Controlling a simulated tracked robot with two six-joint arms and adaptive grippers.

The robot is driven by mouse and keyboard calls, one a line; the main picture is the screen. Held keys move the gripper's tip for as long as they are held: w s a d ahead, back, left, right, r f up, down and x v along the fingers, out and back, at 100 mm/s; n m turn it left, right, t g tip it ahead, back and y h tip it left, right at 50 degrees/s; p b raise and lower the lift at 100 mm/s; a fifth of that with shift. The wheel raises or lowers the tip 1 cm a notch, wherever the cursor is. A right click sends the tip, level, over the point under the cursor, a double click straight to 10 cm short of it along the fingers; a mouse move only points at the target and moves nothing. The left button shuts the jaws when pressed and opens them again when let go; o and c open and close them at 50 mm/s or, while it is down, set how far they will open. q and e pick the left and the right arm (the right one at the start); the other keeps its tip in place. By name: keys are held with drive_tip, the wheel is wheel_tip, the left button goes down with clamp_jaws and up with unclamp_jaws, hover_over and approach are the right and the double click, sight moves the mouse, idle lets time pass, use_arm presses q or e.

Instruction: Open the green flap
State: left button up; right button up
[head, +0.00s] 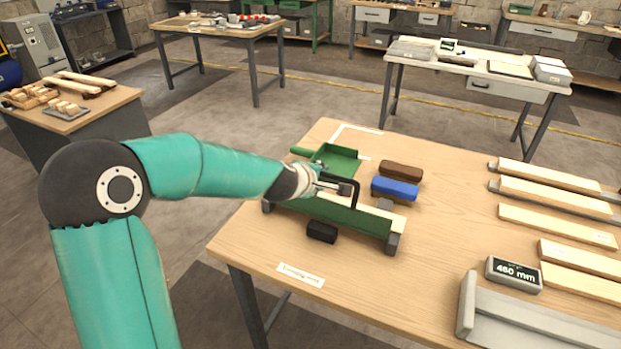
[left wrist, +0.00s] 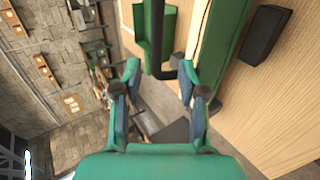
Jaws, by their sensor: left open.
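The green flap (head: 360,219) is a long panel between grey end blocks on the near wooden table. It also shows in the left wrist view (left wrist: 224,42). A black bow-shaped handle (head: 356,191) stands up from it; its bent bar (left wrist: 156,45) shows in the left wrist view. My left gripper (head: 322,181) is at the handle. In the left wrist view my left gripper (left wrist: 160,80) is open, with the handle's bar between or just beyond its fingertips. I cannot tell whether they touch. My right gripper is not in view.
A green tray (head: 343,158) lies behind the flap. A black block (head: 322,232) sits in front. Brown (head: 401,170) and blue (head: 395,188) brushes or blocks lie to its right. Wooden slats (head: 555,225) and a 460 mm display (head: 514,274) are farther right.

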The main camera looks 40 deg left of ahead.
use_arm(q)
drive_tip(key=v, duration=0.5)
drive_tip(key=shift+s+d+r, duration=0.1)
drive_tip(key=shift+s+r, duration=0.05)
drive_tip(key=shift+s, duration=0.2)
idle(0.8)
